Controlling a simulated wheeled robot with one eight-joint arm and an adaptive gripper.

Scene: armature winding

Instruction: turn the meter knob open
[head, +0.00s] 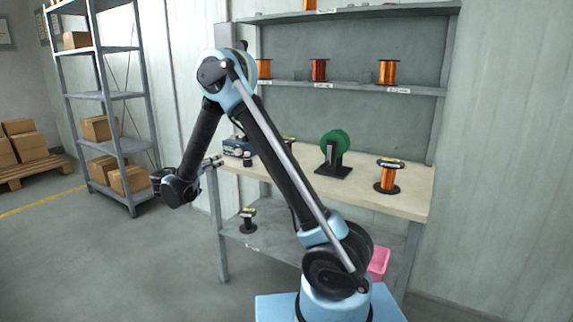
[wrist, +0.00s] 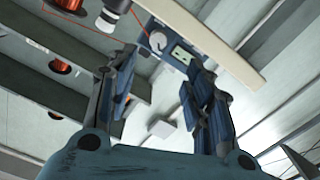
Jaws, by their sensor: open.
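The meter is a small blue box (head: 238,147) at the left end of the workbench top in the head view. In the wrist view its blue case (wrist: 172,22) shows a round white knob (wrist: 158,41) and a light panel with green on it (wrist: 180,55). My gripper (head: 216,161) is in front of the meter, at the bench's left edge. In the wrist view my gripper (wrist: 158,68) is open, with its fingers to either side of the knob's line and nothing between them. The fingers appear short of the knob; contact is not visible.
The workbench (head: 405,185) carries a green spool on a black stand (head: 336,150) and a copper wire spool (head: 387,178). Shelves above hold several spools. A pink bin (head: 379,262) is below. A grey rack with boxes (head: 112,95) stands left. Open floor lies between.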

